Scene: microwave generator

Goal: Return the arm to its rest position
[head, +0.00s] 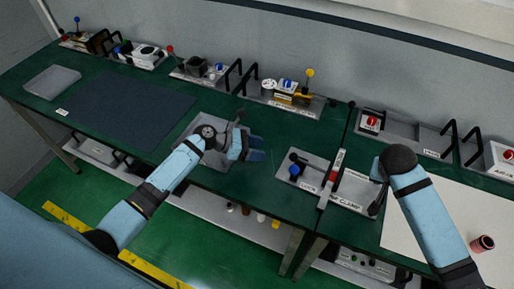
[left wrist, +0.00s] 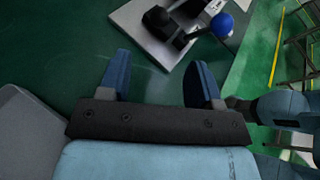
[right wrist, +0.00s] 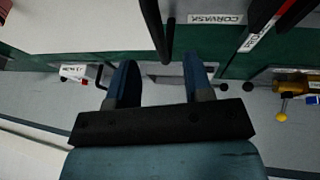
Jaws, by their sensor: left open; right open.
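My left arm reaches in from the left in the head view, and its gripper (head: 256,148) hangs over the green bench beside a grey plate (head: 183,143). In the left wrist view the two blue fingers (left wrist: 155,80) stand wide apart with nothing between them. My right arm comes in at the lower right of the head view; its gripper there is mostly hidden behind the dark wrist joint. In the right wrist view its blue fingers (right wrist: 160,82) are apart and empty. A black handle bar shows beyond them, and I cannot tell how near it is.
A blue-knobbed lever unit (head: 294,170) stands just right of my left gripper. Trays with black handles (head: 240,75) line the back wall. A dark mat (head: 125,110) lies clear on the left. A red can (head: 482,243) stands on the white sheet (head: 440,205) at right.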

